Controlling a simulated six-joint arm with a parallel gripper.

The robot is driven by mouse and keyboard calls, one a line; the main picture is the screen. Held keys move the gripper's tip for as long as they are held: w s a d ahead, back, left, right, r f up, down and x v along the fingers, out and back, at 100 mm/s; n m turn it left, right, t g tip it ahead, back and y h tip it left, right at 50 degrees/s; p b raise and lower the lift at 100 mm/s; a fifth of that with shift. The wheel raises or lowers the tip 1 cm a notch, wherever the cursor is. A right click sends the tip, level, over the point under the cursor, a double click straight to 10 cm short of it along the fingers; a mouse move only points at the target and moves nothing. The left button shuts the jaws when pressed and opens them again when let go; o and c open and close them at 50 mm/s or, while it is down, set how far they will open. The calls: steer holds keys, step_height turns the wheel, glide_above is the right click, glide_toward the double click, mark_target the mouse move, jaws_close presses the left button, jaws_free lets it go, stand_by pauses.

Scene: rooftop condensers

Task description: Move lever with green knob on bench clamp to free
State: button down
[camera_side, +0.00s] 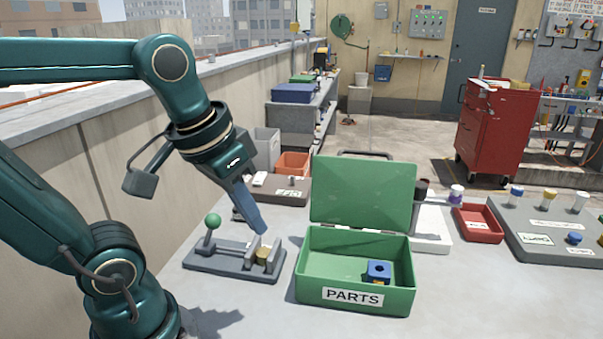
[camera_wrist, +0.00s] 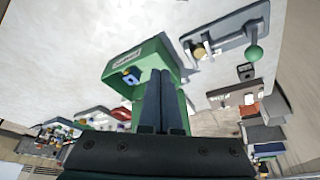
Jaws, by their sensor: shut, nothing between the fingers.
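The bench clamp (camera_side: 232,261) is a dark grey base on the table, left of the green parts box. Its lever ends in a green knob (camera_side: 213,221) and rises from the left part of the base, roughly upright. Pale jaws and a brass-coloured piece (camera_side: 263,256) are at the clamp's right end. My gripper (camera_side: 263,232) is shut and empty, its fingers appearing just above that jaw end, right of the knob. In the wrist view, my fingers (camera_wrist: 161,75) are together, with the clamp (camera_wrist: 225,38) and green knob (camera_wrist: 254,53) apart from them at upper right. No position marking is readable.
An open green parts box (camera_side: 355,272) with a blue part (camera_side: 379,270) stands right of the clamp. A grey block with a label (camera_side: 280,190) lies behind the clamp. A red tray (camera_side: 478,224) and a grey board (camera_side: 550,228) are farther right. Bare table lies in front.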

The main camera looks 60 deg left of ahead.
steer(key=shift+s+d+f+m+t+h, duration=0.15)
steer(key=shift+s+d+f+m+t, duration=0.25)
steer(key=shift+d+f, duration=0.2)
steer(key=shift+s+d+f+m+t+h, duration=0.15)
steer(key=shift+s+d+f+m+t, duration=0.15)
steer(key=shift+s+d+f+m, duration=0.25)
steer(key=shift+w+f, duration=0.1)
steer(key=shift+f, duration=0.05)
steer(key=w+a+r+n+g+y, duration=0.2)
steer(key=a+r+n+g+y, duration=0.15)
steer(key=a, duration=0.25)
steer(key=w+a+f+n+g, duration=0.2)
steer(key=w+a+g, duration=0.2)
steer(key=w+g, duration=0.1)
steer(key=shift+w+f+y, duration=0.3)
steer(key=shift+w+y, duration=0.15)
